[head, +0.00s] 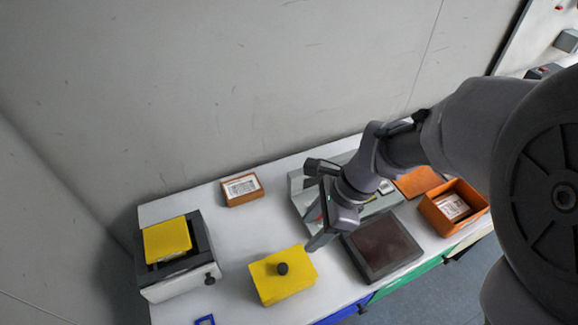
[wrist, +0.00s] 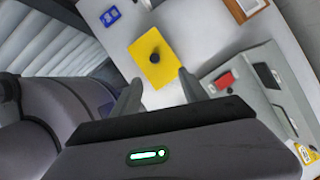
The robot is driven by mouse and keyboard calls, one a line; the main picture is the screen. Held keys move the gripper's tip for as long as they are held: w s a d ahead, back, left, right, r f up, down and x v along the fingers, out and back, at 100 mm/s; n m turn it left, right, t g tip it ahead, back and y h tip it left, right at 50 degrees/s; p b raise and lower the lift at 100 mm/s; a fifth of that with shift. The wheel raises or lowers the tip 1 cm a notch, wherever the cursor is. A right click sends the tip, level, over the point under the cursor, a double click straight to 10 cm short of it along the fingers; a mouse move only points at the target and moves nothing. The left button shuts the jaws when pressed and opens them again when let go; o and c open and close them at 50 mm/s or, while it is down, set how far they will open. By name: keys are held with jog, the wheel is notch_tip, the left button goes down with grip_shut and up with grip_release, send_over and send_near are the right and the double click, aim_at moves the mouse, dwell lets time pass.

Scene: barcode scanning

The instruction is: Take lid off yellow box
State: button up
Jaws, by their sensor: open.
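The yellow box (head: 287,285) stands near the front edge of the white table. Its yellow lid (head: 300,262) is on top, with a round dark knob (head: 282,268) in the middle. The lid (wrist: 165,70) and its knob (wrist: 155,57) also show in the wrist view, beyond the fingertips. My gripper (head: 315,232) is above the table, to the upper right of the box and apart from it. In the wrist view my gripper's two fingers (wrist: 159,88) are spread with nothing between them.
A dark device with a yellow block (head: 167,240) stands at the left. An orange box with a label (head: 242,190) is at the back. A dark flat pad (head: 382,246) and an open orange bin (head: 435,212) are at the right. A blue item (head: 205,320) lies at the front edge.

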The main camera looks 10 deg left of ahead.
jog(key=b, duration=0.5)
send_over(284, 268)
jog(key=w+d, duration=0.1)
jog(key=d, duration=0.1)
jog(key=f, duration=1)
jog(key=shift+d+f, duration=0.15)
jog(key=shift+d, duration=0.05)
jog(key=b+x, duration=0.1)
jog(key=x, duration=0.1)
jog(key=b+x, duration=0.2)
jog(key=x, duration=0.1)
jog(key=shift+s+a+f+b, duration=0.15)
jog(key=shift+s+f+b, duration=0.1)
jog(key=shift+b, duration=0.15)
jog(key=shift+r, duration=0.15)
grip_shut()
